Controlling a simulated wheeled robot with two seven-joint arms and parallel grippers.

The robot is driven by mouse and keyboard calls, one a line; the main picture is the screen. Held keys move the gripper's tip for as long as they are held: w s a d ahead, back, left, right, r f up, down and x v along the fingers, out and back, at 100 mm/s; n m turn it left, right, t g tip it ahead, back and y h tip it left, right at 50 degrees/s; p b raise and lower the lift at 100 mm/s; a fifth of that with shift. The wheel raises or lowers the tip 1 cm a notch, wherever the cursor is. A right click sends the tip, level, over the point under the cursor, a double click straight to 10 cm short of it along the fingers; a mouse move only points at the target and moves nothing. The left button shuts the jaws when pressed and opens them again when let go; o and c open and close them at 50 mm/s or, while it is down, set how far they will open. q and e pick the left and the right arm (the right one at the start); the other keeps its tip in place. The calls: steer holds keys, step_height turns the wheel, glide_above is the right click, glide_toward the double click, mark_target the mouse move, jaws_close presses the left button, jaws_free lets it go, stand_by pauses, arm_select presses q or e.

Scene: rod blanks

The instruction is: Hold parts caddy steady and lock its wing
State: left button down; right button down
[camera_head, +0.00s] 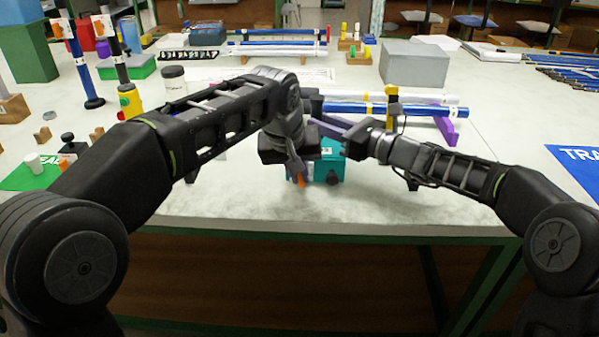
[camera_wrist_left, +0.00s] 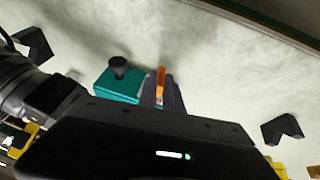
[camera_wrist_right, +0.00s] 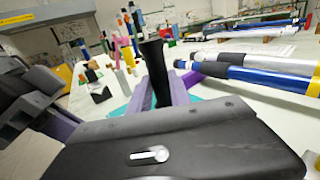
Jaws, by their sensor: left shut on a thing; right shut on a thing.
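The teal parts caddy (camera_head: 328,168) stands near the table's front edge, partly hidden by my arms. A black knob (camera_head: 333,177) is on its front; the left wrist view shows its teal side (camera_wrist_left: 118,88) too. My left gripper (camera_head: 298,172) points down at the caddy's left part, shut on a small orange piece (camera_wrist_left: 161,76), which seems to be the wing. My right gripper (camera_head: 318,125) reaches in from the right above the caddy. Its purple fingers are shut on a black flared post (camera_wrist_right: 153,62), which seems to be the caddy's handle. The exact contacts are hidden.
Behind the caddy, blue and white rods (camera_head: 385,108) lie on purple supports. A grey box (camera_head: 415,63) stands farther back. A green mat (camera_head: 35,172) with small parts lies left, and a blue mat (camera_head: 580,165) right. The table's front strip is clear.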

arm_select(q)
steer(key=shift+d+y, duration=0.25)
steer(key=shift+y, duration=0.75)
steer(key=c, duration=1.5)
jaws_free()
steer(key=v, duration=0.7)
steer(key=shift+r, duration=0.25)
